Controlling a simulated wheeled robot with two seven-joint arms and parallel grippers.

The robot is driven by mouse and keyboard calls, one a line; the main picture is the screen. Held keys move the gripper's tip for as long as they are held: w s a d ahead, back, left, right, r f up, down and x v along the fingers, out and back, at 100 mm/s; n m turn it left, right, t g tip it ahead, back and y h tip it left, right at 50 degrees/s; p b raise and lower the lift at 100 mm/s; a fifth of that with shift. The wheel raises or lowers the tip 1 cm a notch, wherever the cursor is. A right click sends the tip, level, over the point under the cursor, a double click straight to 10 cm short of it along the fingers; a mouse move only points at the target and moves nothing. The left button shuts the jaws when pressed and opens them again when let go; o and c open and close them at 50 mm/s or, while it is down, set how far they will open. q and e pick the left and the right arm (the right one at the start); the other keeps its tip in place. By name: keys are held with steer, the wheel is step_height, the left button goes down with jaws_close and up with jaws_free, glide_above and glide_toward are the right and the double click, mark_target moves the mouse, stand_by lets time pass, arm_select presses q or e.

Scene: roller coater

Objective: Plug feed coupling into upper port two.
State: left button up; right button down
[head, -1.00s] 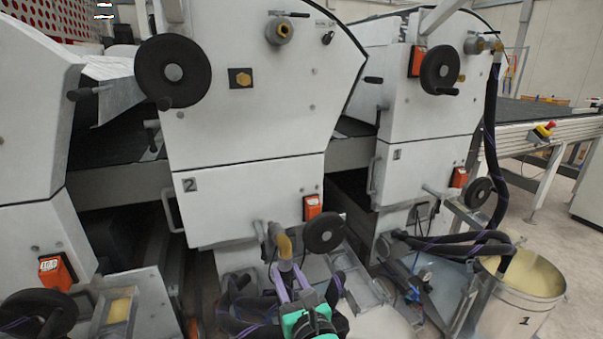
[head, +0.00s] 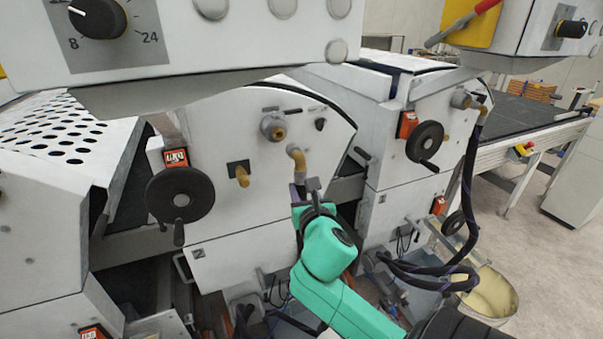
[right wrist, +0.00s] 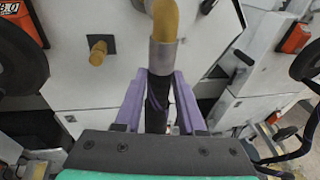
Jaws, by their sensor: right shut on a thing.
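The feed coupling (head: 296,160) is a brass elbow with a grey collar on a dark hose. My right gripper (head: 299,192) is shut on it below the elbow; the purple fingers grip both sides in the right wrist view (right wrist: 158,98). The coupling (right wrist: 165,42) stands roughly upright there. Upper port two (head: 273,127) is a grey ring with a brass centre high on machine two's white front. The coupling is just below and right of this port in the head view, apart from it in the picture. My left gripper is not in view.
A brass fitting (head: 241,175) sticks out left of the coupling. A black handwheel (head: 180,195) stands farther left. Machine one, with its handwheel (head: 425,142) and hanging hose (head: 468,190), stands right. Grey control boxes (head: 200,45) cover the top of the head view.

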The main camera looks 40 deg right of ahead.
steer(key=shift+s+a+r, duration=0.1)
steer(key=shift+s+a, duration=0.05)
steer(key=shift+r+p, duration=0.1)
steer(key=shift+p, duration=0.35)
steer(key=shift+w, duration=0.3)
steer(key=shift+w+a+r+p+x, duration=0.1)
steer(key=shift+p+x, duration=0.05)
steer(key=shift+x, duration=0.8)
steer(key=shift+w+a+r+p+x, duration=0.1)
steer(key=shift+p+x, duration=0.1)
steer(key=shift+x, duration=0.75)
steer(key=shift+w+a+r+p+x, duration=0.1)
steer(key=shift+p+x, duration=0.05)
steer(key=shift+x, duration=0.85)
steer(key=shift+w+d, duration=0.2)
steer(key=shift+w, duration=0.35)
steer(key=shift+w+d, duration=0.2)
steer(key=shift+w, duration=0.35)
steer(key=shift+c, duration=2.1)
jaws_free()
